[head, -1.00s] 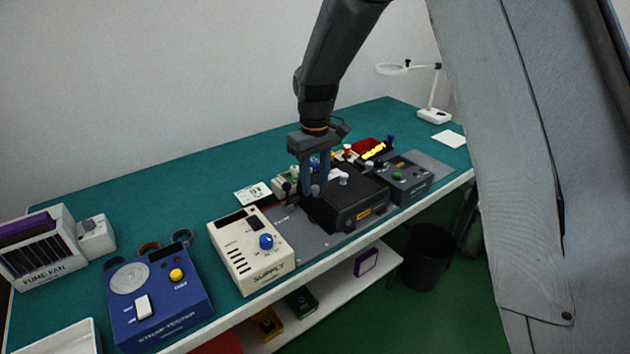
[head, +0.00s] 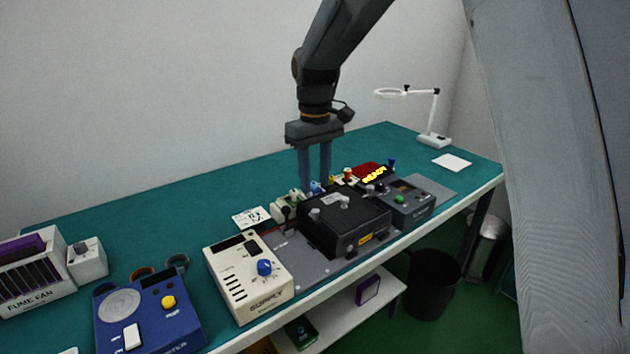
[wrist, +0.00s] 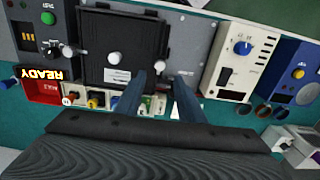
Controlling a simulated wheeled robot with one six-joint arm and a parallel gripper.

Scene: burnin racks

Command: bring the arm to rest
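My gripper (head: 315,178) hangs from my arm above the bench, fingers pointing down, just behind the black box (head: 345,222) with knobs on its lid. In the wrist view my two fingers (wrist: 165,98) are spread apart with nothing between them. The black box (wrist: 120,50) also shows in the wrist view, beside the left finger. In the head view the fingertips overlap small parts behind the box, and I cannot tell their exact height.
A cream supply unit (head: 235,285) and a blue tester (head: 150,320) stand left of the box. A magnifier lamp (head: 432,138) is at the far end. The bench's back strip (head: 220,195) is clear.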

